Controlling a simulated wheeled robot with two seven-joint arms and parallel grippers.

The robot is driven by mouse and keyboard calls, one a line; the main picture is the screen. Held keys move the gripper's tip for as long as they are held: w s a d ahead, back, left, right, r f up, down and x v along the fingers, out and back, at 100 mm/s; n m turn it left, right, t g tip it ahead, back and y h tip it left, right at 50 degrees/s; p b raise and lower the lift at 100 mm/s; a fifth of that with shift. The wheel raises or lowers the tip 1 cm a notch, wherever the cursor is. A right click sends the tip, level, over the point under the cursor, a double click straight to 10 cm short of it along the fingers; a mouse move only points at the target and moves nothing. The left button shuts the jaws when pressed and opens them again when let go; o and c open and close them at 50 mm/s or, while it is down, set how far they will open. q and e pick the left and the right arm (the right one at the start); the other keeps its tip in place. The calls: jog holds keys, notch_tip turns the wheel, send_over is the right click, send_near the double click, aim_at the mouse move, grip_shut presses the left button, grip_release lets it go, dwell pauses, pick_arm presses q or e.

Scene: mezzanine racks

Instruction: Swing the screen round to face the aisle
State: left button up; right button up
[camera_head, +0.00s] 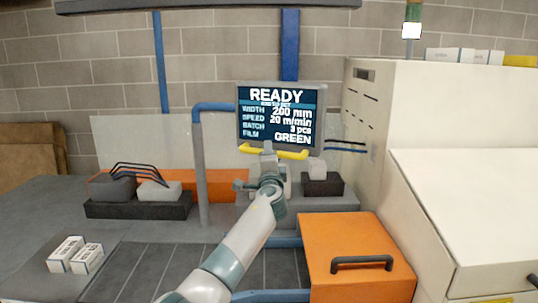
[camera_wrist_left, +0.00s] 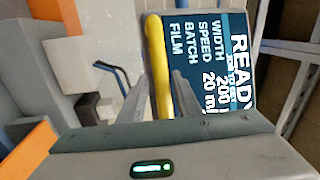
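The screen (camera_head: 281,113) is a dark panel in a grey frame, showing READY and several lines of settings. It faces roughly toward my head camera. It hangs beside a post with a bent blue arm (camera_head: 213,107). A yellow handle (camera_head: 258,149) runs along its lower edge. My left gripper (camera_head: 268,150) is at the middle of this handle. My right gripper is out of view.
A white machine cabinet (camera_head: 440,110) stands close on the right. An orange box with a dark handle (camera_head: 350,262) is in front of it. Small white boxes (camera_head: 75,254) lie on the grey table at left. A dark tray (camera_head: 138,207) sits behind them.

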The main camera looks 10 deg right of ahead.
pick_arm(q)
jog(key=shift+r, duration=0.1)
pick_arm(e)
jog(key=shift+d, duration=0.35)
pick_arm(q)
jog(key=shift+s, duration=0.15)
